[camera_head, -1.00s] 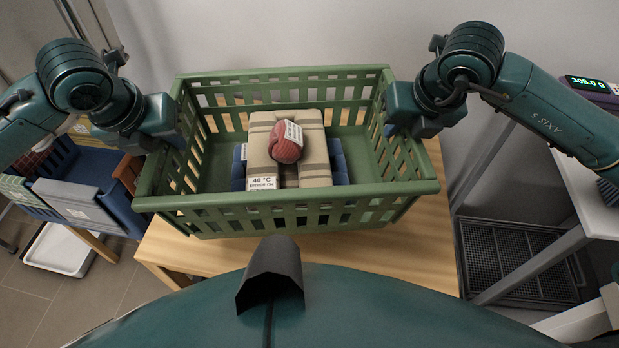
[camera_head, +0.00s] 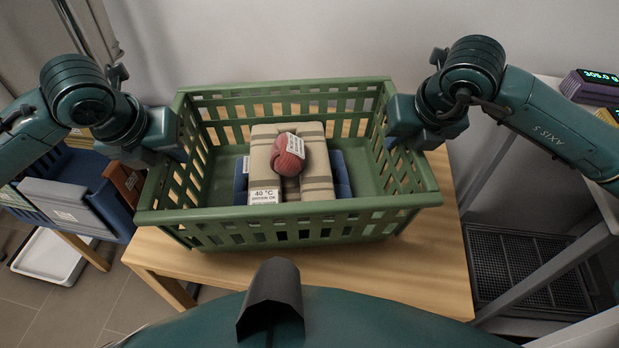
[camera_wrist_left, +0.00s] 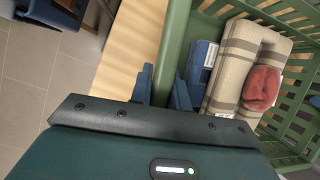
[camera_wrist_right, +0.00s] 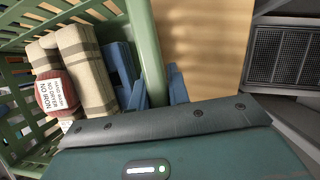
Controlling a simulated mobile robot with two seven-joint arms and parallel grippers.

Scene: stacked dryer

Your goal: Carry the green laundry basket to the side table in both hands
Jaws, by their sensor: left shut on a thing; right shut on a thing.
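The green laundry basket (camera_head: 290,233) is over the wooden side table (camera_head: 420,275) in the head view; whether it touches the tabletop I cannot tell. It holds a blue folded cloth (camera_head: 342,178), a beige striped folded cloth (camera_head: 316,182) and a red rolled item (camera_head: 285,157) with a white tag. My left gripper (camera_head: 172,135) is shut on the basket's left rim, also seen in the left wrist view (camera_wrist_left: 172,65). My right gripper (camera_head: 396,122) is shut on the right rim, also seen in the right wrist view (camera_wrist_right: 148,55). The fingertips are partly hidden in the head view.
A blue bin with folded things (camera_head: 70,195) stands at the left, with a white tray (camera_head: 55,258) on the floor. A grey table (camera_head: 560,90) bearing a lit display (camera_head: 598,76) is at the right, above a dark grate (camera_head: 525,270). A wall is behind.

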